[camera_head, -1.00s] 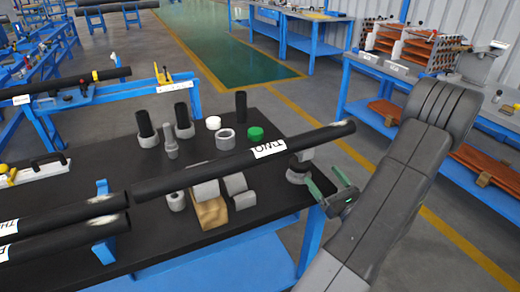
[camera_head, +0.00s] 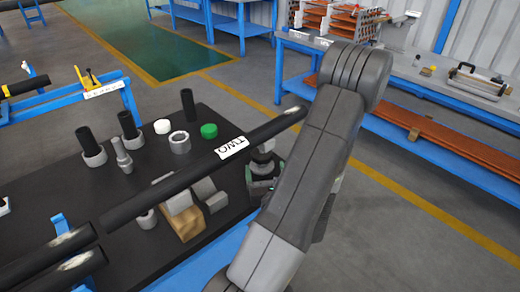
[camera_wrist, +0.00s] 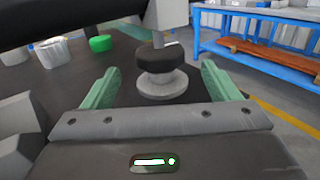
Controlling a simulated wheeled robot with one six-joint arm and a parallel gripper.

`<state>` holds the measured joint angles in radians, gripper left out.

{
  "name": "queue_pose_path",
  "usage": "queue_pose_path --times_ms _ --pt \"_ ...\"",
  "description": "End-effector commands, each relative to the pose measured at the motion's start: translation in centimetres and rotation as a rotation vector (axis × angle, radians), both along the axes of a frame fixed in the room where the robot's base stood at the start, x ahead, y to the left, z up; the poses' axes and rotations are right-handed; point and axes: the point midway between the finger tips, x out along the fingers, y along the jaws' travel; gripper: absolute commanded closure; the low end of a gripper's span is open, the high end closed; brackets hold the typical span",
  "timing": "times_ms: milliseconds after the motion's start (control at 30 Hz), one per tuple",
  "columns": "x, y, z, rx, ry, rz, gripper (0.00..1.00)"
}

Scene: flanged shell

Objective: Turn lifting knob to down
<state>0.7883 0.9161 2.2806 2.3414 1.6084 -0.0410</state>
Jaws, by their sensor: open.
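The lifting knob (camera_wrist: 160,58) is a black, rounded knob above a light grey round base (camera_wrist: 162,86), under a grey upright, in the wrist view. My gripper (camera_wrist: 160,68) is open, with one green finger on each side of the knob and visible gaps to both. No contact shows. In the head view the knob area (camera_head: 262,156) is beside the table's right edge, under the black pipe marked TWO (camera_head: 232,148). My arm hides most of the gripper there. I cannot make out the knob's up or down marking.
Grey blocks and a brown block (camera_head: 187,220) lie to the left, with a green cap (camera_head: 209,130), a white cap (camera_head: 162,126) and a grey ring (camera_head: 180,142) behind. Open floor lies to the right of the table.

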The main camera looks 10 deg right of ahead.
Motion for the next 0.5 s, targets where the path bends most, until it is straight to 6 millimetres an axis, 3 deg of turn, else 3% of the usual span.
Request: queue_pose_path --times_ms 300,500 --pt "5.6 0.2 0.3 -0.001 -0.002 0.005 0.18" --pt "8.2 0.2 0.1 0.000 -0.002 0.002 0.18"
